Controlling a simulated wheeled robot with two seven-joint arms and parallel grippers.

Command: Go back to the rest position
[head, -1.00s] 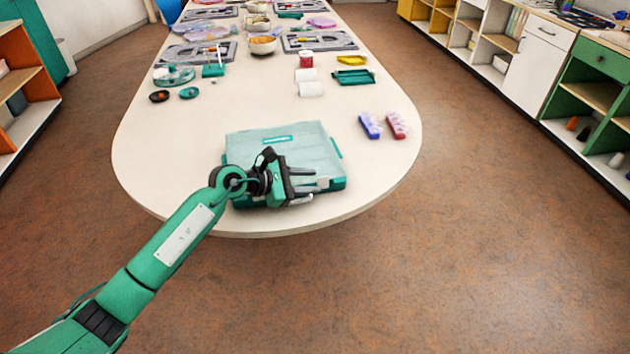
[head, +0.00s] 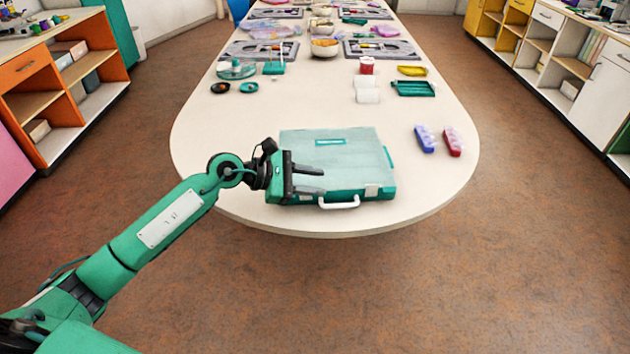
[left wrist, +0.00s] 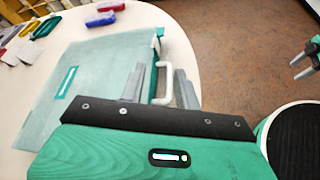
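A teal case (head: 340,152) with a pale translucent lid lies flat and closed near the table's rounded end. Its white handle (head: 339,203) points toward the front edge, and the handle also shows in the left wrist view (left wrist: 163,88). My left gripper (head: 318,181) is in front of the case's left front part in the head view. My right gripper (left wrist: 301,66) shows at the right edge of the left wrist view, fingers apart and empty. It is outside the head view.
A blue box (head: 425,139) and a red box (head: 453,142) stand right of the case on the table (head: 245,190). A green tray (head: 413,89), bowls and bead boards sit farther back. Shelves line both sides; brown floor is clear in front.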

